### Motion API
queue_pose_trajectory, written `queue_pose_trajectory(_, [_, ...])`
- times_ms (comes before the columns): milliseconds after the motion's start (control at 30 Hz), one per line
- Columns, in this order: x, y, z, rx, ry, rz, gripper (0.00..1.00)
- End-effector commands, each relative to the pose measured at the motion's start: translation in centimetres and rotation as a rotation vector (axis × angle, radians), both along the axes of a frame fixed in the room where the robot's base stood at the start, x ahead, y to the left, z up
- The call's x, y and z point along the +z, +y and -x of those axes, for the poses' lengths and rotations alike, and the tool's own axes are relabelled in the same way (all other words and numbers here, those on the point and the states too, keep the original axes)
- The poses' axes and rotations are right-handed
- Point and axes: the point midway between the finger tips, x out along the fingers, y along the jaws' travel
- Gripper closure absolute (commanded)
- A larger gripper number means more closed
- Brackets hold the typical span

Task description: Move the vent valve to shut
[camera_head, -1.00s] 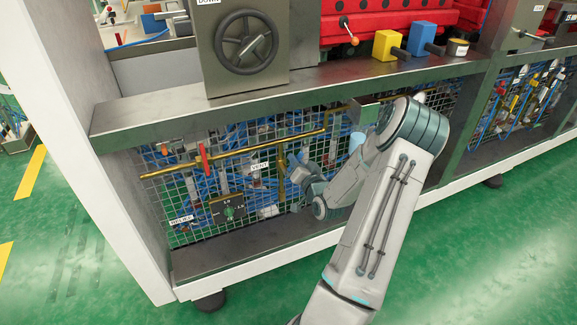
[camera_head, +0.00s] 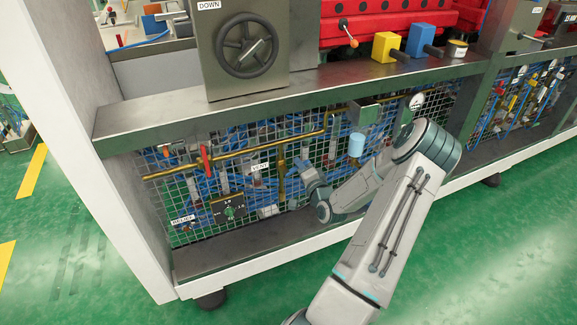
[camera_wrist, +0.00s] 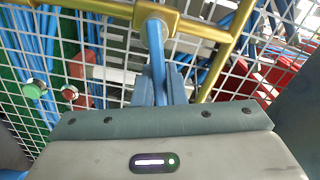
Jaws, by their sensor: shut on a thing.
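The vent valve shows in the wrist view as a blue lever (camera_wrist: 158,62) hanging from a round fitting on a brass pipe. In that view the lever runs across the upper pipe, toward my gripper. My gripper (camera_wrist: 163,85) is shut on the lever, with a blue-grey finger on each side. In the head view my gripper (camera_head: 299,172) is at the mesh panel, just right of the white VENT label (camera_head: 259,168) and a vertical brass pipe (camera_head: 281,178). The lever is hidden by my gripper in the head view.
A red-handled valve (camera_head: 205,158) sits on the brass pipe to the left. A light-blue cup (camera_head: 356,145) and a gauge (camera_head: 416,101) are to the right. A metal ledge (camera_head: 300,80) overhangs the mesh.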

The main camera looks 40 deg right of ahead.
Motion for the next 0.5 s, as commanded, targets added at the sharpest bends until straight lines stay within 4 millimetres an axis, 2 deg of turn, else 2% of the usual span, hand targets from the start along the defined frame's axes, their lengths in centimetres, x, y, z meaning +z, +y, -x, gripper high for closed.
queue_pose_trajectory(300, [-0.2, -0.1, 0.1, -0.002, -0.003, -0.023, 1.00])
queue_pose_trajectory(500, [-1.2, -0.3, 0.2, -0.003, -0.052, -0.225, 1.00])
